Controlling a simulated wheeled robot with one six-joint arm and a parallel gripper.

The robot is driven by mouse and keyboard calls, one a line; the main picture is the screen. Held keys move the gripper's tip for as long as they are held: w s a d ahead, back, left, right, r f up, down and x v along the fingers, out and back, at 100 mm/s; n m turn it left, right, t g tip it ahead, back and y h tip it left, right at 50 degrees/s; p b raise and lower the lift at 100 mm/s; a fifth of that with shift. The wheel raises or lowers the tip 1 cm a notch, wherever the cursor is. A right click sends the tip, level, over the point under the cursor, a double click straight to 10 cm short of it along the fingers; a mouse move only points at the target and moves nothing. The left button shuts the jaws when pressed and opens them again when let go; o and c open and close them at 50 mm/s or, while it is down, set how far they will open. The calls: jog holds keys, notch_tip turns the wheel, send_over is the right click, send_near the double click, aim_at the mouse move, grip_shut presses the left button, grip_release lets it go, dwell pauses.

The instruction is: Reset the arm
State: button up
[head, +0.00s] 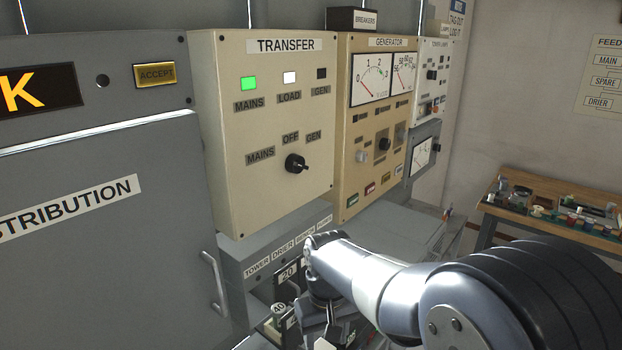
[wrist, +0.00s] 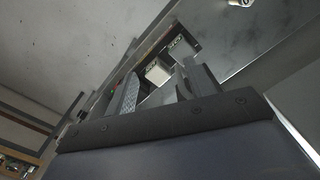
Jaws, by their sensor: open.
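My arm reaches in from the lower right in the head view, bent down at the wrist in front of the labelled fuse strip (head: 288,257). My gripper (head: 328,325) points down beside it, partly cut off by the lower edge. In the wrist view my gripper (wrist: 163,88) is open. A pale block (wrist: 157,71) shows between or beyond its fingers, and I cannot tell whether they touch. A second pale block (wrist: 181,46) sits farther along the strip.
The TRANSFER panel (head: 270,200) stands above the strip, with its MAINS lamp green and a black knob (head: 297,164). The GENERATOR panel (head: 373,120) is to its right. A grey cabinet door (head: 100,270) with a handle (head: 214,285) is left. A wooden bench (head: 550,187) holds small parts.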

jog(key=w+d+f+m, duration=0.1)
jog(key=w+d+f, duration=0.1)
jog(key=d+f, duration=0.2)
jog(key=shift+f, duration=0.85)
